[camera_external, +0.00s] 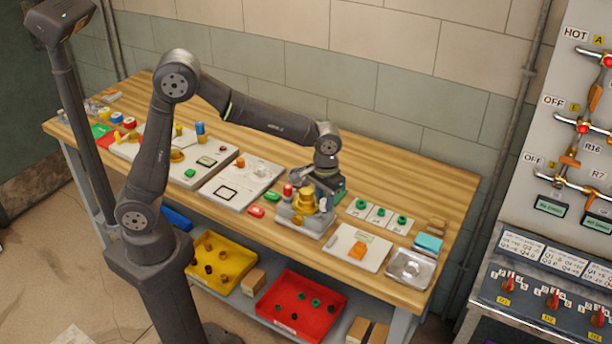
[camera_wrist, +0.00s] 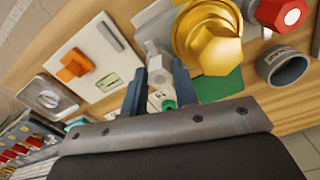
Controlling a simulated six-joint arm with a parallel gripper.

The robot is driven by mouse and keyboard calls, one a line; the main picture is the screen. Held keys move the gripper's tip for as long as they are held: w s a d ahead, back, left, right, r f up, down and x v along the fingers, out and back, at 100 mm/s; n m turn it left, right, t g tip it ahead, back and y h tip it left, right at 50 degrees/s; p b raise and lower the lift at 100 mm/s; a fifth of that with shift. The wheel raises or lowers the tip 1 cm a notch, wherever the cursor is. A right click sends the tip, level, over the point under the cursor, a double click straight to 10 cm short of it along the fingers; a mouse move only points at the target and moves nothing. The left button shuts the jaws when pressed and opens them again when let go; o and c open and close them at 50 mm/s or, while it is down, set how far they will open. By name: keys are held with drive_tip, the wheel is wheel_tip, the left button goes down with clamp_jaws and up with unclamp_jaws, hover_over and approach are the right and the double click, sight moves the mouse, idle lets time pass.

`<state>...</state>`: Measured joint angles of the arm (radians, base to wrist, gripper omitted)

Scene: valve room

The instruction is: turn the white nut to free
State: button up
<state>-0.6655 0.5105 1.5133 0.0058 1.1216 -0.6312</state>
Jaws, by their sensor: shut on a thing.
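A fixture with a gold brass body (camera_external: 303,201) stands on a grey base near the front edge of the bench; the brass body is large in the wrist view (camera_wrist: 208,40). The white nut (camera_wrist: 155,64) is a small pale piece beside the brass body. My gripper (camera_wrist: 157,76) has its two blue-grey fingers on either side of the nut and is shut on it. Part of the nut is hidden by the fingers. In the external view my gripper (camera_external: 326,187) is down at the right side of the fixture and the nut is not clear there.
A red knob (camera_wrist: 283,12) and a grey ring (camera_wrist: 286,66) lie close to the brass body. Several cards with green rings (camera_external: 381,212) lie behind to the right. A white board with an orange block (camera_external: 357,250) and a metal tray (camera_external: 409,267) stand at right.

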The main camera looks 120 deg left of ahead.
drive_tip(key=shift+n, duration=0.3)
drive_tip(key=o, duration=1)
